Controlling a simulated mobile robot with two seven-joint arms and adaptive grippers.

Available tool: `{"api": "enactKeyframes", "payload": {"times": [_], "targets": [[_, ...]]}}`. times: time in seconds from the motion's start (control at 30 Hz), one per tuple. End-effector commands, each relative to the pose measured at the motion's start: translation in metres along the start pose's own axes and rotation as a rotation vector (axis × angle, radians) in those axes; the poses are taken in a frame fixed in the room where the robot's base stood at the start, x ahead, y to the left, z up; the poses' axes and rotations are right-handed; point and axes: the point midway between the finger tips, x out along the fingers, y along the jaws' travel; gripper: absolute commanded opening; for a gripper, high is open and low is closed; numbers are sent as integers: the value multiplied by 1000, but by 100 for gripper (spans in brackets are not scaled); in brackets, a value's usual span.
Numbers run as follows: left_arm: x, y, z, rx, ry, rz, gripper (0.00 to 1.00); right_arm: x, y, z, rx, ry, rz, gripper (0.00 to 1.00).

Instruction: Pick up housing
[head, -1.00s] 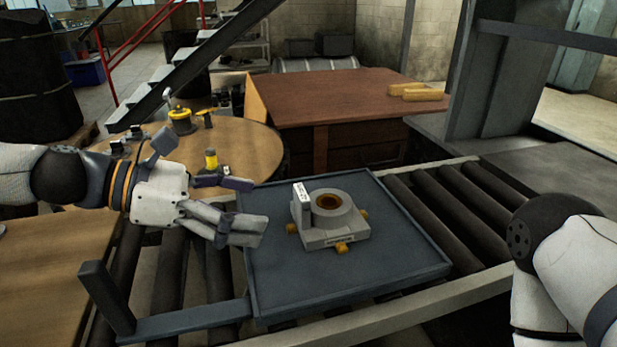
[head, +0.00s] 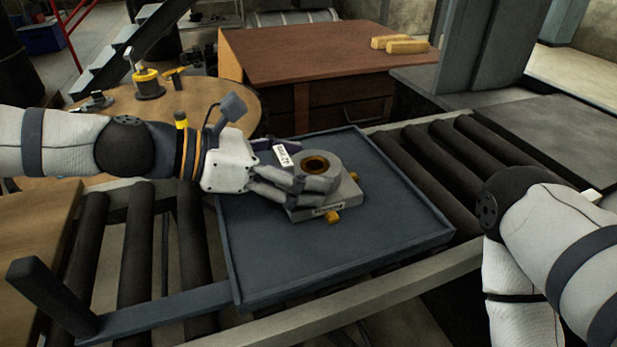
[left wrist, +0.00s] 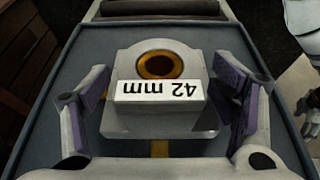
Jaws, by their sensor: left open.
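The housing (head: 322,188) is a grey block with a round collar, a brass-coloured bore and yellow knobs at its base. It sits on the dark blue-grey tray (head: 330,255). My left gripper (head: 290,172) is open, with its fingers on either side of the housing. In the left wrist view the housing (left wrist: 160,122), with a white "42 mm" label, lies between the two purple-padded fingers, and gaps show beside it. The near finger hides part of the housing in the head view.
The tray rests on a roller conveyor (head: 440,165) with a pale front rail (head: 380,297). A round wooden table (head: 215,100) with small tools stands behind on the left. A brown workbench (head: 320,52) with yellow blocks (head: 400,45) is behind. The tray's front is clear.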

Motion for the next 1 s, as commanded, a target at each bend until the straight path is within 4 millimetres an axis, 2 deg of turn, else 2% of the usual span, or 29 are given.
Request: {"api": "enactKeyframes", "payload": {"times": [0.1, 0.13, 0.47, 0.77, 1.0], "targets": [[-1, 0, 2, 2, -1, 1, 80, -1, 0, 0, 0, 2, 0, 66], [-1, 0, 2, 2, -1, 1, 75, -1, 0, 0, 0, 2, 0, 66], [-1, 0, 1, 1, 0, 1, 0, -1, 0, 0, -1, 2, 0, 66], [-3, 1, 5, 4, -4, 2, 0, -2, 0, -1, -1, 4, 0, 66], [-12, 1, 27, 10, -6, 4, 0, -9, 0, -5, 0, 25, -1, 66]]}}
